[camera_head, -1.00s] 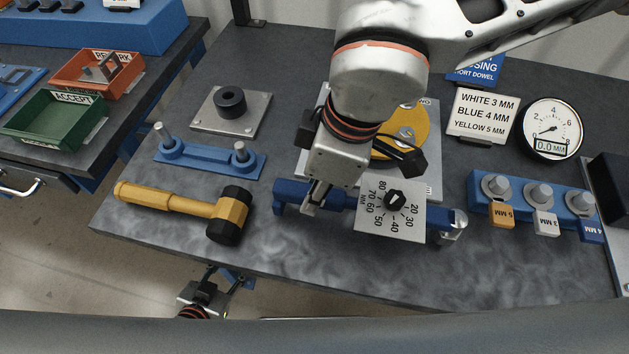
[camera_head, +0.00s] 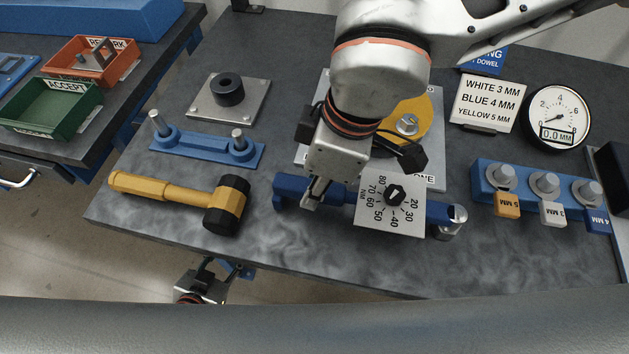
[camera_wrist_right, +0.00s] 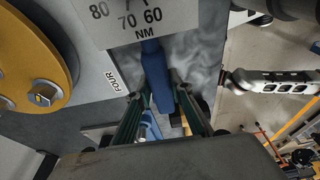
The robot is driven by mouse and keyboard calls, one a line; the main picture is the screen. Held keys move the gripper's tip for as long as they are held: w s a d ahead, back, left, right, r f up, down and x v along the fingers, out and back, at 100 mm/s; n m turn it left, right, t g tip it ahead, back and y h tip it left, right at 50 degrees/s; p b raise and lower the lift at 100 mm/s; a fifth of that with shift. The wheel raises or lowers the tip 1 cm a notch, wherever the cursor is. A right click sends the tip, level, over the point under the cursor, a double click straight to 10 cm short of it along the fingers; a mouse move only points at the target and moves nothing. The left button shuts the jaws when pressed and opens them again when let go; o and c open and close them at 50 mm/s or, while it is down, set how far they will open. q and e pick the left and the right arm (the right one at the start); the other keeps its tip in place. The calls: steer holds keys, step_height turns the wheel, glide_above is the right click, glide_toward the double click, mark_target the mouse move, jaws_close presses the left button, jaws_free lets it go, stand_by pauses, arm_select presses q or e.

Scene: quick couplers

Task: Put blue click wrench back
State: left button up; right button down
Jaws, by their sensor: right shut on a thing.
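The blue click wrench (camera_head: 283,190) lies across the right-centre of the bench. A white dial plate (camera_head: 376,218) with NM numbers and a black knob sits over its middle, and its silver head (camera_head: 455,218) is at the right end. My right gripper (camera_head: 313,197) comes from above and is shut on the blue handle, left of the dial. The right wrist view shows the handle (camera_wrist_right: 156,78) between the fingers (camera_wrist_right: 158,112). My left gripper (camera_head: 218,275) hangs below the bench's front edge, empty, its fingers apart. A blue two-post holder (camera_head: 205,149) stands empty at the left.
A yellow hammer (camera_head: 165,190) lies left of the wrench. Behind it is a plate with a black ring (camera_head: 228,88). A grey plate with a yellow disc (camera_head: 412,117) stands behind the wrench. A blue socket rack (camera_head: 535,190) and a gauge (camera_head: 555,117) are at the right.

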arm_select(q)
steer(key=shift+s+f, duration=0.1)
steer(key=shift+f, duration=0.1)
arm_select(e)
steer(key=shift+f, duration=0.15)
steer(key=c, duration=1.7)
jaws_free()
